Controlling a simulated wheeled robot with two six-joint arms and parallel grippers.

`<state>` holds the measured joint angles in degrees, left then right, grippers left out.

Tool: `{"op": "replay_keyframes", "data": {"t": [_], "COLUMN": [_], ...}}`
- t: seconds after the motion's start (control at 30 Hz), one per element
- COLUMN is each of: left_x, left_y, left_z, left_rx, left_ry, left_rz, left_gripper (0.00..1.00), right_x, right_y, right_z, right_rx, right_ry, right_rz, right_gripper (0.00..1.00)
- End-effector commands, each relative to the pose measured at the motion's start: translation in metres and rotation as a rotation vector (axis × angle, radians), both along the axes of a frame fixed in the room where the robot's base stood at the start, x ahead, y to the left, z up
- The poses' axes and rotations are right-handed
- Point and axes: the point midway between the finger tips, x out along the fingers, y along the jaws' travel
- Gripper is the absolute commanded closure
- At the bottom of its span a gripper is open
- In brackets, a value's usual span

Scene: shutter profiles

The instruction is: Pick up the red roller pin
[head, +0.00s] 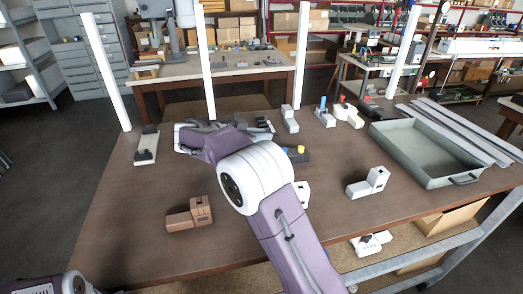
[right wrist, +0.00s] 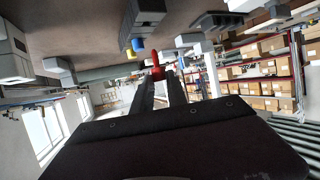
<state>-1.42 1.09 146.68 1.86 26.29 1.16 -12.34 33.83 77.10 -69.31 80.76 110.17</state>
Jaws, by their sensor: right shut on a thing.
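The red roller pin (right wrist: 156,66) shows in the right wrist view as a short upright red piece at the tips of my right gripper (right wrist: 158,77). The two dark fingers are shut on it. In the head view my right gripper (head: 216,124) is at the back left of the table, partly hidden by my purple and white wrist, and I cannot make out the pin there. My left gripper is not in view; only part of my left arm shows at the bottom left.
The brown table (head: 130,215) bears a grey tray (head: 420,176) at right, with metal profiles (head: 455,130) beside it. A brown block (head: 189,213), a white-grey block (head: 367,184) and a pale fixture (head: 146,146) stand apart. White posts (head: 208,60) rise at the back. The front left is clear.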

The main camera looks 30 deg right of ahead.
Motion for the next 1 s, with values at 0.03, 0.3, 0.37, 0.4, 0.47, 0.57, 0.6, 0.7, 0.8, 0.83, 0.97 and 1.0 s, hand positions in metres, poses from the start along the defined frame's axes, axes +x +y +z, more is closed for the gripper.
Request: {"op": "replay_keyframes", "data": {"t": [0.03, 0.3, 0.37, 0.4, 0.47, 0.57, 0.6, 0.7, 0.8, 0.83, 0.97, 1.0], "left_x": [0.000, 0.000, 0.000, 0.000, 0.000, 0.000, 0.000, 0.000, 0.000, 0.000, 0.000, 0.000], "left_y": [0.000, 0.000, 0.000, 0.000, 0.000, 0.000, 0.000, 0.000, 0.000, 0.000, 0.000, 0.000], "left_z": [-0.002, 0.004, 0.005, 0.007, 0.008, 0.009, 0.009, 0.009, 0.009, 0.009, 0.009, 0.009], "left_rx": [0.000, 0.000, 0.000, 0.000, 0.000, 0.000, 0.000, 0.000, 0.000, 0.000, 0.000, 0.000], "left_ry": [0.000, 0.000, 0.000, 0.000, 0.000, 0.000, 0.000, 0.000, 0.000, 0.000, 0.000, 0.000], "left_rz": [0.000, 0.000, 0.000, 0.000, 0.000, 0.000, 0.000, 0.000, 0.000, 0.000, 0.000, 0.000], "left_gripper": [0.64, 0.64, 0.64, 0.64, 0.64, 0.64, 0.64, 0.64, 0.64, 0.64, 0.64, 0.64], "right_x": [0.000, 0.000, 0.000, 0.000, 0.000, 0.000, 0.000, 0.000, 0.000, 0.000, 0.000, 0.000], "right_y": [0.000, 0.000, 0.000, 0.000, 0.000, 0.000, 0.000, 0.000, 0.000, 0.000, 0.000, 0.000], "right_z": [0.015, 0.083, 0.092, 0.098, 0.105, 0.111, 0.113, 0.114, 0.114, 0.114, 0.113, 0.113], "right_rx": [0.002, 0.001, 0.001, 0.001, 0.000, 0.000, 0.000, 0.000, 0.000, 0.000, 0.000, 0.000], "right_ry": [-0.009, -0.004, -0.002, -0.002, -0.001, 0.000, 0.000, 0.001, 0.001, 0.001, 0.001, 0.001], "right_rz": [-0.002, -0.001, 0.000, 0.000, 0.000, 0.000, 0.000, 0.000, 0.000, 0.000, 0.000, -0.001], "right_gripper": [1.00, 1.00, 1.00, 1.00, 1.00, 1.00, 1.00, 1.00, 1.00, 1.00, 1.00, 1.00]}}
